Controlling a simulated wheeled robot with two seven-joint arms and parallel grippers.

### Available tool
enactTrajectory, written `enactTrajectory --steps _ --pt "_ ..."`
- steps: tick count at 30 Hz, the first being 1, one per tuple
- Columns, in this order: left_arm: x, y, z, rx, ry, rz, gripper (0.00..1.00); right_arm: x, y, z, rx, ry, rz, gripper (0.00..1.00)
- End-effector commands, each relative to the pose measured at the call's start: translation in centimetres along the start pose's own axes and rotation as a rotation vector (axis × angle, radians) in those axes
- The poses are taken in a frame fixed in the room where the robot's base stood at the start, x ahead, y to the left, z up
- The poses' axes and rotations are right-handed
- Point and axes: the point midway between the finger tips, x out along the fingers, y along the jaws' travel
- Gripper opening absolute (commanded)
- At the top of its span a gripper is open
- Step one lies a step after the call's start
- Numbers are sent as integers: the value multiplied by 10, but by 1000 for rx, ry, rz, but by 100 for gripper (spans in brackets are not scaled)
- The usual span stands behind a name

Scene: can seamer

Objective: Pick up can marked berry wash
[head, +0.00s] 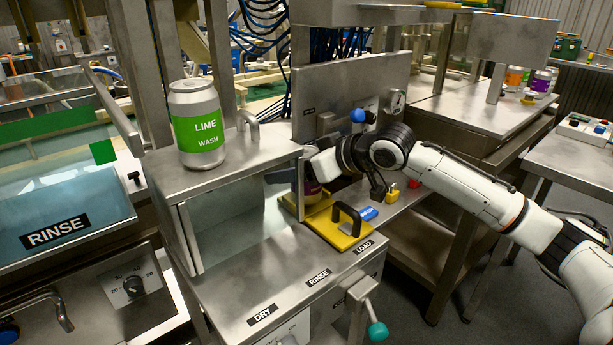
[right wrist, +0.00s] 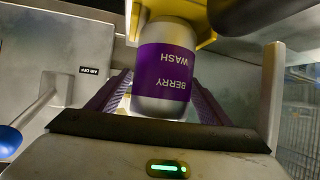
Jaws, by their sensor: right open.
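The can marked berry wash (right wrist: 165,75) has a silver body and a purple label, upside down in the right wrist view. It stands between the two fingers of my right gripper (right wrist: 155,100), which is open around it. In the head view only a purple sliver of the can (head: 312,187) shows beside the machine's front opening; my gripper and the machine hide the rest. The can is by the yellow plate (head: 338,236) with a black handle. My left gripper is not in view.
A lime wash can (head: 198,125) stands on top of the steel machine housing (head: 235,170). A blue knob (head: 357,115) and a steel back panel (head: 345,85) are close to my right wrist.

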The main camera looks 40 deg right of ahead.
Motion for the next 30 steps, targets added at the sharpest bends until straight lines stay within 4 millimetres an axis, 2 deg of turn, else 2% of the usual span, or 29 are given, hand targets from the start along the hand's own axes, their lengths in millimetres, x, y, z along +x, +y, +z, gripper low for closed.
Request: enactTrajectory --steps 2,12,23,30 --pt "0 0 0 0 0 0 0 0 0 0 0 0 0 72" --pt "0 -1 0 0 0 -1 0 -1 0 -2 0 4 0 17" --pt "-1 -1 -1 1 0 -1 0 -4 0 -8 0 6 0 17" --pt "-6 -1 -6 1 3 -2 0 -20 0 -38 -1 9 1 17"
